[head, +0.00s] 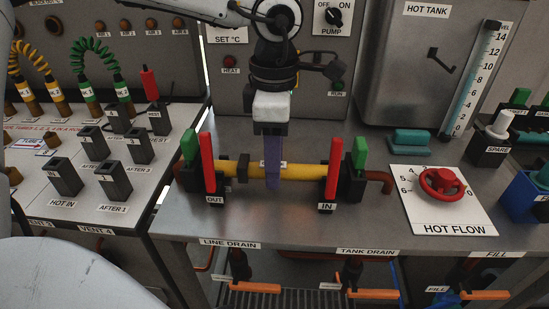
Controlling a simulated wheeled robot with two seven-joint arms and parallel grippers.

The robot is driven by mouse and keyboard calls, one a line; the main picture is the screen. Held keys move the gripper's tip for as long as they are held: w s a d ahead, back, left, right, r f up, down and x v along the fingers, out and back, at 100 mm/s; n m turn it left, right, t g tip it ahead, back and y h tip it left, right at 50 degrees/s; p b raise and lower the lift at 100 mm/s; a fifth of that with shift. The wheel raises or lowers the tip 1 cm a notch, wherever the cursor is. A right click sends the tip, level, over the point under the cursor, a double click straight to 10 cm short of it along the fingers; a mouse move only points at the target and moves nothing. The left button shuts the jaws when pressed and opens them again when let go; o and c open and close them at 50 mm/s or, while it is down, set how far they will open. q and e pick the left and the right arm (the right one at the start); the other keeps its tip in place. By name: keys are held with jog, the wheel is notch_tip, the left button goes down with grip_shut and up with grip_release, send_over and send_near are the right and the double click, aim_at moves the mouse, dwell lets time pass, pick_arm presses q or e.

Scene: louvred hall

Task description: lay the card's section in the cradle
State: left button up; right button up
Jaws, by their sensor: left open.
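The yellow tube section (304,171) lies level between the black end blocks of the cradle, the OUT block (207,191) and the IN block (350,188). It has a dark collar near its left end and a small white label, partly hidden. My left gripper (272,170) comes down from above over the middle of the section, open. A blue-purple finger crosses in front of the section; the other finger is hidden. Red levers (207,163) (333,164) and green levers (189,146) (360,153) stand upright at both blocks. My right gripper is not in view.
The left bench has black sockets (66,176), curled yellow and green hoses, and a small card (28,144) with unreadable print. At right are a red valve wheel (442,183) on the HOT FLOW plate, a teal block (410,142) and the hot tank (416,70). Bare bench lies before the cradle.

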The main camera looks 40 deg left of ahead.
pick_arm(q)
jog(key=shift+r+p, duration=2)
jog(key=shift+r, duration=1.5)
notch_tip(320, 180, up, 10)
jog(key=shift+r, duration=0.15)
